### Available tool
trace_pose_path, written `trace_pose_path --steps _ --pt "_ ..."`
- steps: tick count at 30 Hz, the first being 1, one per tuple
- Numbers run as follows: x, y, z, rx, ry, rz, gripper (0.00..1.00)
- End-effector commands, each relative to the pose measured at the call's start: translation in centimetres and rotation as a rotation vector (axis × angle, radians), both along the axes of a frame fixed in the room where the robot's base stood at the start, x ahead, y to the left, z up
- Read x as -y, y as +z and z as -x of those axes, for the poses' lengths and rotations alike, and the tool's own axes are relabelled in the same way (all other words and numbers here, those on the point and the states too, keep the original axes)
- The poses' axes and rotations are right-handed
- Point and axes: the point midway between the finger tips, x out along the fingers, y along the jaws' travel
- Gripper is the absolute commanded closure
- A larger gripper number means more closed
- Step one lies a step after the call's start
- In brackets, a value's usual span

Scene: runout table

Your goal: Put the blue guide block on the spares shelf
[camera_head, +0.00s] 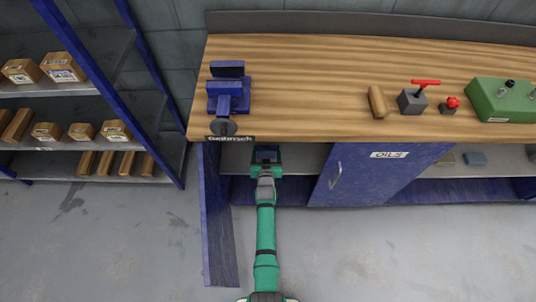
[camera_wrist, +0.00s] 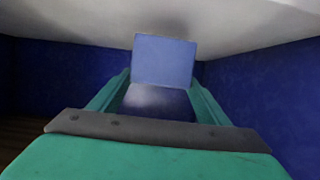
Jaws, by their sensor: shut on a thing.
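My gripper (camera_head: 267,160) reaches into the left opening under the workbench. In the wrist view it (camera_wrist: 162,95) is shut on the blue guide block (camera_wrist: 164,60), a light blue square face between the green fingers. The block (camera_head: 267,154) looks dark in the head view, in the shade under the bench edge. A pale surface lies behind and above it in the wrist view, with dark blue walls either side. I cannot tell whether the block touches the shelf (camera_head: 300,160). No label marks the spares shelf legibly.
A blue door panel (camera_head: 220,230) stands out left of my arm. A blue labelled door (camera_head: 375,175) covers the middle. A vise (camera_head: 229,92) and switches stand on the bench (camera_head: 310,80). Left rack shelves (camera_head: 60,165) hold several boxes.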

Motion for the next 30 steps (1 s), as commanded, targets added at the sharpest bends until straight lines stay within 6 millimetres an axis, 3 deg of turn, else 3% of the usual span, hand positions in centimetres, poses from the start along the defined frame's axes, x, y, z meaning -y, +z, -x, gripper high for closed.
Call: trace_pose_path --steps 5,10,15,27,28,30 --pt "0.3 -0.3 -0.5 0.004 -0.003 -0.001 0.73" --pt "0.8 -2.5 -0.7 0.002 -0.008 0.0 0.73" --pt "0.8 -3.4 -0.7 0.005 -0.007 0.001 0.73" --pt "0.7 -3.7 -0.7 0.005 -0.006 0.001 0.73" --pt "0.7 -3.9 -0.6 0.001 -0.005 0.001 0.23" --pt "0.7 -3.9 -0.6 0.001 -0.005 0.001 0.11"
